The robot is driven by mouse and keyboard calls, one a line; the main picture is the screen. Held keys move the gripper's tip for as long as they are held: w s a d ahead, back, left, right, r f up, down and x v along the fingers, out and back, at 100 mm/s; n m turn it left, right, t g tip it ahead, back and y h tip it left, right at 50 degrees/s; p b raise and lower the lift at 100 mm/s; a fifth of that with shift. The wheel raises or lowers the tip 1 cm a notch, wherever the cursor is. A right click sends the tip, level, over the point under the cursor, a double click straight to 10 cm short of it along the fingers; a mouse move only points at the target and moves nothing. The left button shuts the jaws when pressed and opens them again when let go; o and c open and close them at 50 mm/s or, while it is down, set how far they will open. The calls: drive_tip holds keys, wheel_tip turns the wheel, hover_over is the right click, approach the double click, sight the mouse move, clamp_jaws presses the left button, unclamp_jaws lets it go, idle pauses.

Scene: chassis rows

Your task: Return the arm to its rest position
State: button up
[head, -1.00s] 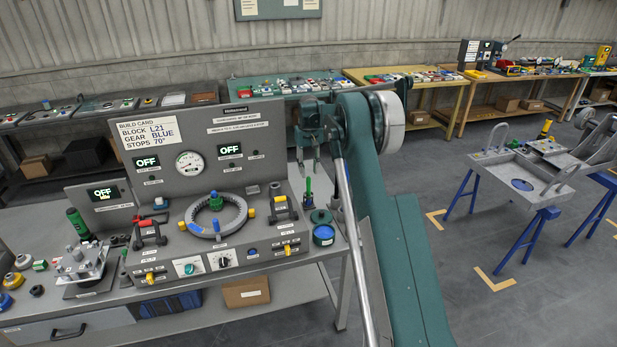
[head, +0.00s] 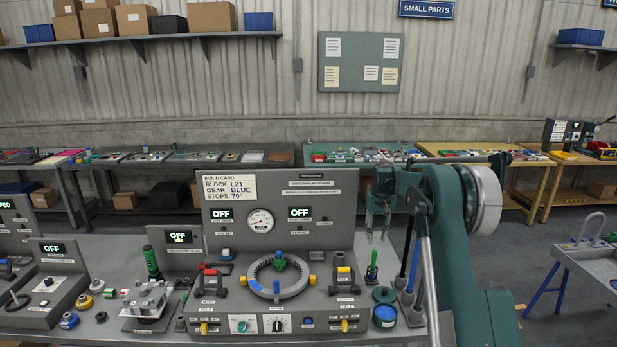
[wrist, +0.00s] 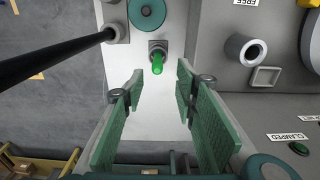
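My gripper (head: 378,213) hangs at the end of my folded green arm, above the right end of the bench in the head view. In the wrist view its two green fingers (wrist: 157,85) are spread apart with nothing between them. Beyond the fingertips, a green-handled tool (wrist: 157,62) stands in a small holder on the bench top. It also shows in the head view (head: 372,268), below my gripper.
A grey test panel (head: 280,215) with a ring fixture (head: 279,290) stands left of my gripper. Open floor lies right of the bench.

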drive_tip(key=s+a+r+t+b, duration=0.1)
drive_tip(key=s+a+r, duration=0.2)
drive_tip(key=s+r, duration=0.6)
drive_tip(key=s+a+r+t+b, duration=0.15)
drive_tip(key=s+r, duration=0.35)
drive_tip(key=s, duration=0.7)
drive_tip(key=s+a+r+t, duration=0.1)
drive_tip(key=s+a+r, duration=0.2)
drive_tip(key=s+r, duration=0.65)
drive_tip(key=s+a+f+t+b, duration=0.1)
drive_tip(key=s+f, duration=0.1)
drive_tip(key=s, duration=0.8)
drive_tip(key=s+a+f+t+b, duration=0.1)
drive_tip(key=s+a+f, duration=0.1)
drive_tip(key=s, duration=0.8)
drive_tip(key=s+f, duration=0.4)
drive_tip(key=s, duration=0.4)
drive_tip(key=s+a+f+t+b, duration=0.1)
drive_tip(key=s+f, duration=0.4)
drive_tip(key=s, duration=0.3)
drive_tip(key=shift+f, duration=0.3)
